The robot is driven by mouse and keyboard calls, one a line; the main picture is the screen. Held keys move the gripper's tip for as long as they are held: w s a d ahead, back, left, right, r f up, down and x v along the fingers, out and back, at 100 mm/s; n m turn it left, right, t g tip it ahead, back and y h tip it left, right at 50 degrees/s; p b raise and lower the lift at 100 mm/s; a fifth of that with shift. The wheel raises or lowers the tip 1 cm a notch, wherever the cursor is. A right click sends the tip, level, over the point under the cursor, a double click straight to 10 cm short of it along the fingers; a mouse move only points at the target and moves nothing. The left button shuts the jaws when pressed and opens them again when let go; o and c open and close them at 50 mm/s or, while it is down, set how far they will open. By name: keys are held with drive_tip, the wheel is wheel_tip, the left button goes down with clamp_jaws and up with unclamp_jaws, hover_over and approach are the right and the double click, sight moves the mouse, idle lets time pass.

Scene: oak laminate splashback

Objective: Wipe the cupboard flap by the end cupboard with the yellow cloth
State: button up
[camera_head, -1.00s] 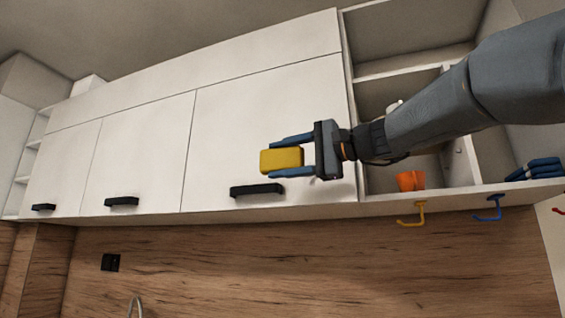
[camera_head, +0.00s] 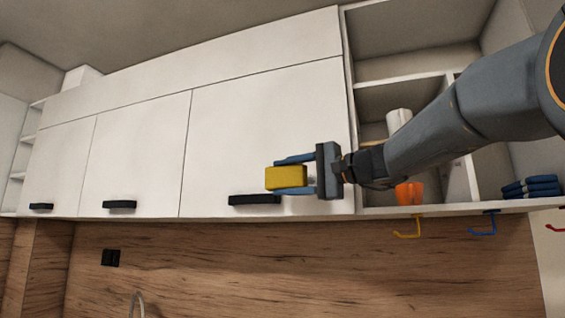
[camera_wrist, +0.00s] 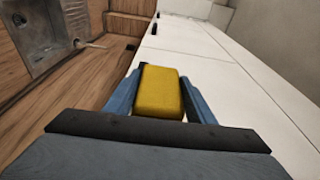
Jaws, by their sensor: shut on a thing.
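My gripper (camera_head: 294,177) is shut on the yellow cloth (camera_head: 286,178), a folded block between its two blue fingers. In the wrist view the cloth (camera_wrist: 160,92) sits between the fingers, with the white flaps beyond and to the right. The cupboard flap (camera_head: 265,130) nearest the open shelves is white and closed, with a black handle (camera_head: 254,199) at its lower edge. The cloth is in front of this flap's lower right part, just above the handle's right end. I cannot tell whether it touches the flap.
Open shelves (camera_head: 400,66) at the right hold an orange cup (camera_head: 409,193), a white cylinder (camera_head: 398,120) and folded blue cloths (camera_head: 531,187). Yellow (camera_head: 408,228) and blue (camera_head: 484,226) hooks hang below. Other closed flaps (camera_head: 137,150) lie left; the wooden splashback (camera_head: 300,265) is below.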

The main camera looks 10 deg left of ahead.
drive_tip(key=shift+w, duration=0.25)
drive_tip(key=w+p, duration=0.3)
drive_tip(key=w+d+p, duration=0.1)
drive_tip(key=w, duration=0.1)
drive_tip(key=shift+w+p, duration=0.25)
drive_tip(key=shift+p, duration=0.05)
drive_tip(key=shift+w+f, duration=0.1)
drive_tip(key=shift+w, duration=0.05)
drive_tip(key=shift+c, duration=0.6)
drive_tip(key=shift+w+d, duration=0.1)
drive_tip(key=shift+w+b+v, duration=0.15)
drive_tip(key=shift+b+v, duration=0.45)
drive_tip(key=shift+v, duration=0.3)
drive_tip(key=shift+w+b+v, duration=0.15)
drive_tip(key=shift+b+v, duration=0.4)
drive_tip(key=shift+v, duration=0.35)
